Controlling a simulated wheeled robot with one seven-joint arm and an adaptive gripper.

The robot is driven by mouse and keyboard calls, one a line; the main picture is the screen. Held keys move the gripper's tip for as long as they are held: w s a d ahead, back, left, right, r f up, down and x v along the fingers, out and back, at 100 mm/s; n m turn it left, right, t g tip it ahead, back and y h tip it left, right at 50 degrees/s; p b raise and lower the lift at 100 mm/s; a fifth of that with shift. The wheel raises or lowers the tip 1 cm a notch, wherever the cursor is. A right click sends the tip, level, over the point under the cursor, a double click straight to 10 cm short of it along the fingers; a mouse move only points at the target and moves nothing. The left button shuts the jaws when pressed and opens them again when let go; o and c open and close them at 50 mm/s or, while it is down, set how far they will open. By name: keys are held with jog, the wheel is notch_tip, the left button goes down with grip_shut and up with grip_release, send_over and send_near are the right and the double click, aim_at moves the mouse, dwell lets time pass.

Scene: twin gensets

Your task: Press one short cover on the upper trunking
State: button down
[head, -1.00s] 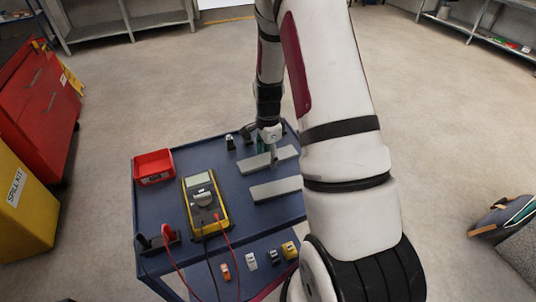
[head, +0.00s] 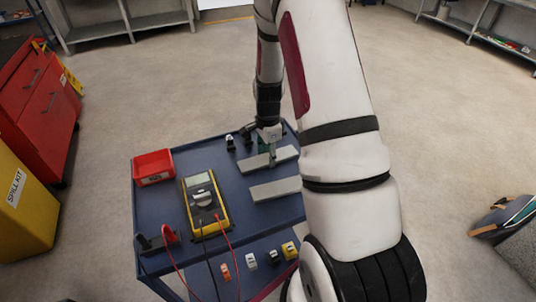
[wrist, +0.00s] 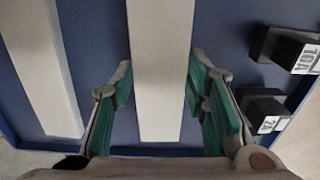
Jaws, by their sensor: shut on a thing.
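Two pale grey flat covers lie side by side on the blue cart top. My gripper (head: 269,156) points down over the rear cover (head: 248,166). In the wrist view my gripper (wrist: 163,78) has its green-padded fingers on both long sides of that cover (wrist: 160,40), shut on it. The cover still appears to be at the cart top. The other cover (head: 275,188) lies free nearer the front; it also shows at the left of the wrist view (wrist: 42,65). No trunking is in view.
The blue cart (head: 150,213) also carries a red bin (head: 154,167), a yellow multimeter (head: 206,204) with leads, and small black blocks (head: 230,142), labelled in the wrist view (wrist: 290,50). Several small parts sit on its lower shelf. A red cabinet (head: 40,110) and yellow spill-kit bin (head: 25,205) stand left.

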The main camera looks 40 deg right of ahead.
jog(key=shift+r, duration=0.15)
jog(key=shift+r+p, duration=1.65)
jog(key=shift+r, duration=2.2)
